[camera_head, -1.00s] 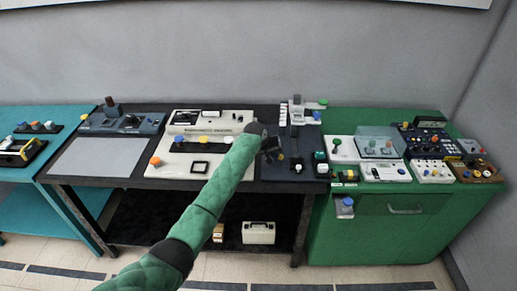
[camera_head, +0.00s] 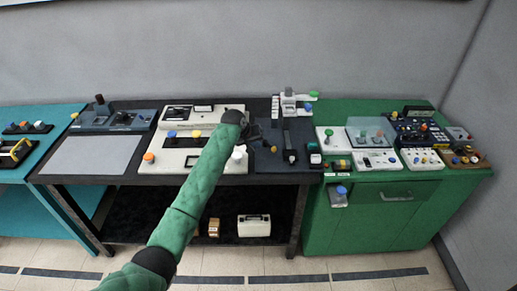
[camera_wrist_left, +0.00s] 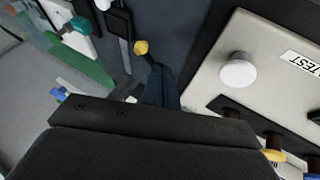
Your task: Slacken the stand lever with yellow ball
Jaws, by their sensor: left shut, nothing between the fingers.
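The yellow ball (camera_head: 291,157) sits at the front of the dark stand plate (camera_head: 270,163), right of the cream panel. In the left wrist view the yellow ball (camera_wrist_left: 141,47) shows just beyond my fingertips, on a short dark lever. My left gripper (camera_head: 259,138) is shut and empty, above the left part of the dark plate and left of the ball. In the left wrist view its dark fingers (camera_wrist_left: 160,75) end close to the lever; I cannot tell whether they touch it. My right gripper is not in view.
The cream panel (camera_head: 207,166) with a white knob (camera_wrist_left: 238,72) lies left of the stand. A teal-green button (camera_head: 314,158) is right of the ball. A green cabinet (camera_head: 400,215) with several devices stands at the right. A grey mat (camera_head: 95,155) lies left.

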